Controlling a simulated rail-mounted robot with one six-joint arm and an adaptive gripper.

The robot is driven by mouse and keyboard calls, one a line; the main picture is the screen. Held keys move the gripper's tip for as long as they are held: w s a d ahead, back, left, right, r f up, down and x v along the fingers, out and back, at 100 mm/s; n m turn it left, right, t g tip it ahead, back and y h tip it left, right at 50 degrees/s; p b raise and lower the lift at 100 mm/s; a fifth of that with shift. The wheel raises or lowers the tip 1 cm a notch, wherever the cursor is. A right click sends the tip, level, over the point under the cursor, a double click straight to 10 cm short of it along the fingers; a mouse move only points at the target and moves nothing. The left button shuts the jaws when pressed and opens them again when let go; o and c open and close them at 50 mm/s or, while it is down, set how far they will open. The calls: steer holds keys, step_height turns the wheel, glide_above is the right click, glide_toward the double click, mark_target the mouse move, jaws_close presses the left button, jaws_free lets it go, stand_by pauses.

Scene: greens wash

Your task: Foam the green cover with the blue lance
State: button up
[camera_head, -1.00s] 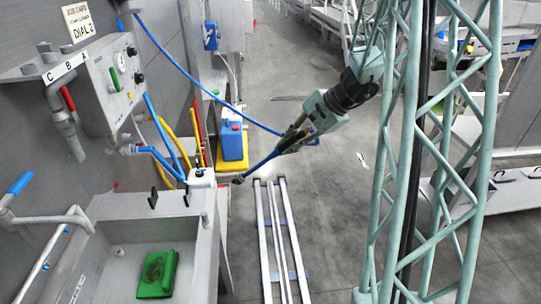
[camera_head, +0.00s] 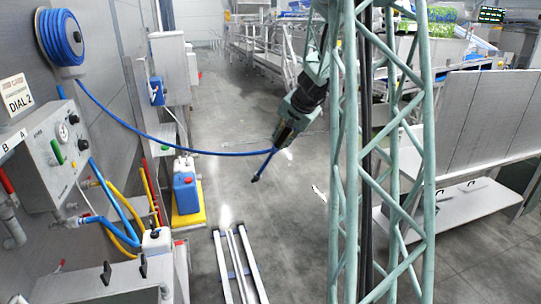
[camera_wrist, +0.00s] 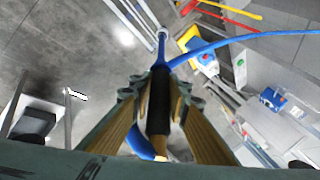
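My gripper (camera_head: 279,143) is shut on the blue lance (camera_head: 265,165), which points down and left over open floor, its dark tip free in the air. In the wrist view the blue lance (camera_wrist: 161,52) sticks out between the fingers of my gripper (camera_wrist: 160,90), with its tip away from any surface. A blue hose (camera_head: 160,147) runs from the lance to a reel (camera_head: 62,38) on the left wall. The green cover is in neither current view. Only the upper edge of the sink (camera_head: 80,287) shows at the lower left.
A control panel (camera_head: 55,145) with knobs is on the left wall. A blue canister (camera_head: 185,192) stands on a yellow base (camera_head: 188,218). Metal rails (camera_head: 237,265) lie on the floor. A steel bench (camera_head: 460,203) stands right. The middle floor is clear.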

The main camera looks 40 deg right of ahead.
mark_target(286, 131)
steer(key=shift+h, duration=0.3)
steer(key=shift+w+d+r, duration=0.1)
steer(key=shift+d+r, duration=1.5)
steer(key=shift+d, duration=0.15)
steer(key=shift+a, duration=0.15)
